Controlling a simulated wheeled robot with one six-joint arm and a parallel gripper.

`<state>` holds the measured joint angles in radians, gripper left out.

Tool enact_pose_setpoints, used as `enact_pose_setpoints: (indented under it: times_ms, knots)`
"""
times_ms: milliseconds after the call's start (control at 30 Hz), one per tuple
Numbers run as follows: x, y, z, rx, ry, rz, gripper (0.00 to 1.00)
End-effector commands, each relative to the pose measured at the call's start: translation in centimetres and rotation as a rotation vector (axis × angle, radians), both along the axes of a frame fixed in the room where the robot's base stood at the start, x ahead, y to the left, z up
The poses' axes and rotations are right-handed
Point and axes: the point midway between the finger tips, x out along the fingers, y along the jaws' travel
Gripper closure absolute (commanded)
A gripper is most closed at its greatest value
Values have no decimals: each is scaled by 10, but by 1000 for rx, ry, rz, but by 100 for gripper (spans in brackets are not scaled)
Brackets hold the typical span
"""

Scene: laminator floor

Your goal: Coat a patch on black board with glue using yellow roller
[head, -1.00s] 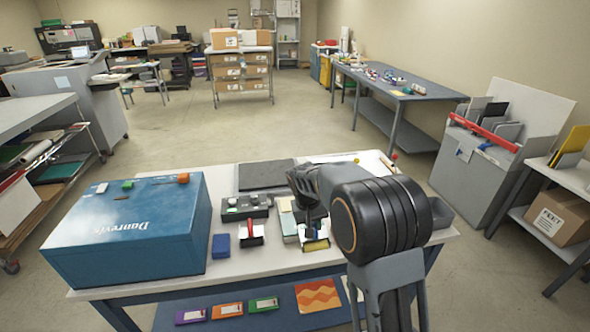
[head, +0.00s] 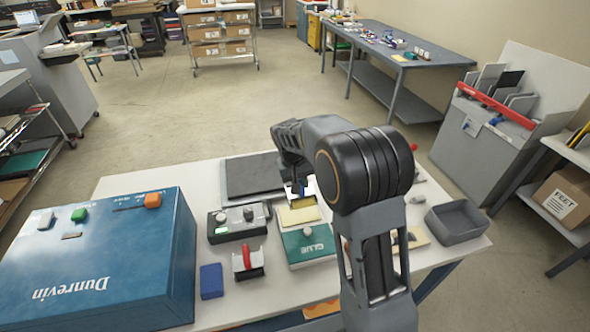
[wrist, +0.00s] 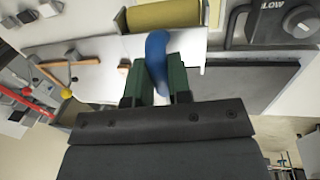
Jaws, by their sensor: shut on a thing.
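My gripper (wrist: 160,82) has green fingers shut on the blue handle (wrist: 157,62) of the yellow roller (wrist: 164,14). The roller's yellow cylinder shows at the top of the wrist view. The black board (head: 252,176) lies flat at the back of the table, left of my gripper. It also shows as a dark slab in the wrist view (wrist: 245,86). I cannot tell whether the roller touches anything.
A red-handled roller (head: 247,262), a blue block (head: 211,281) and a grey box with knobs (head: 237,222) stand left of the glue box. A large blue Dunrevin case (head: 110,285) fills the table's left. A grey open bin (head: 457,221) stands at the right.

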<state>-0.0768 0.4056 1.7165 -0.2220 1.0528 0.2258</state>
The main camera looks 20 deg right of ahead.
Motion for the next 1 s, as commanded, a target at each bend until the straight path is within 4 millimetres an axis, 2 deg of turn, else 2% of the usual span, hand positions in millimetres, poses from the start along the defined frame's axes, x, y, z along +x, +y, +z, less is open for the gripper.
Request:
enact_pose_setpoints:
  times_ms: [267,800,1000]
  knots:
    - [0,-1,-11,0,1,-2,100]
    - [0,0,-57,0,0,1,100]
    - [0,0,-60,0,-1,0,100]
